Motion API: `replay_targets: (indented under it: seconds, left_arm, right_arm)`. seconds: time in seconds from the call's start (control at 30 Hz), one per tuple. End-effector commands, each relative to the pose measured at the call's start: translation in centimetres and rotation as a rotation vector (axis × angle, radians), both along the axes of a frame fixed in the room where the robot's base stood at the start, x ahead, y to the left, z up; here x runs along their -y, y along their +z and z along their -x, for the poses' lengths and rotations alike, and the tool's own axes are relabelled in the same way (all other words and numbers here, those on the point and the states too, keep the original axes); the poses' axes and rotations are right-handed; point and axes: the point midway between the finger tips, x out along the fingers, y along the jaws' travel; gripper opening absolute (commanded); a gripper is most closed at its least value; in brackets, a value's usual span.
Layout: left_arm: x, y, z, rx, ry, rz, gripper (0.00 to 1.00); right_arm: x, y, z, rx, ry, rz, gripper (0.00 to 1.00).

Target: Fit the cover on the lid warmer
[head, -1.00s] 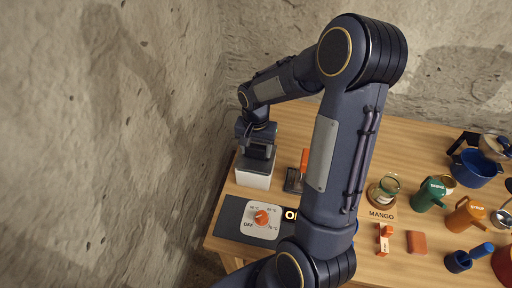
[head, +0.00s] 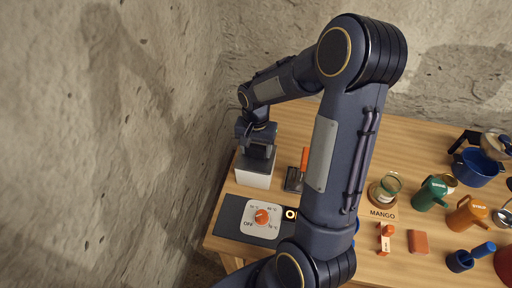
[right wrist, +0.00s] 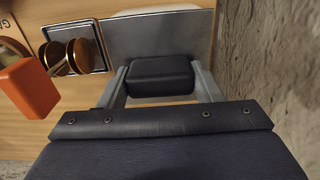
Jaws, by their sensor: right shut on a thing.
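The lid warmer (head: 253,181) is a white box at the left end of the table, with the grey cover (head: 255,164) at its top. My right gripper (head: 257,150) is directly above it. In the right wrist view, the gripper (right wrist: 161,80) is shut on the dark block-shaped handle (right wrist: 160,76) of the cover, with one finger on each side. The flat grey cover (right wrist: 150,38) spreads around the handle. The cover looks level and at the box top, but I cannot tell whether it is fully seated. My left gripper is not in view.
A dark tray (head: 292,183) with an orange-handled tool (head: 305,157) stands close right of the warmer. A control panel with an orange dial (head: 262,217) lies in front. A rough wall (head: 130,140) is close on the left. Mugs and pots fill the right side.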

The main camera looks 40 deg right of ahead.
Motion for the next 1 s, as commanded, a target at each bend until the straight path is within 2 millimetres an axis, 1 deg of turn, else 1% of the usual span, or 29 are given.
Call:
replay_targets:
  seconds: [0.3,0.67,0.7,0.87,1.0]
  left_arm:
    - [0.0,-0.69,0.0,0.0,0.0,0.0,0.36]
    - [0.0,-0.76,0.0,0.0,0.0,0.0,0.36]
    - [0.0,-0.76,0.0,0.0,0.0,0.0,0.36]
    - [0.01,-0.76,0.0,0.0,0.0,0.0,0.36]
    - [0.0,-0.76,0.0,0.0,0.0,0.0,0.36]
  right_arm:
    - [-0.02,-0.75,-0.01,0.0,0.001,0.0,0.33]
    - [-0.01,-0.83,-0.01,0.0,0.0,0.0,0.33]
    - [-0.01,-0.83,-0.01,0.0,0.0,0.0,0.64]
    - [0.0,-0.83,0.0,0.0,0.0,0.0,0.84]
    - [0.0,-0.83,0.0,0.0,0.0,0.0,0.84]
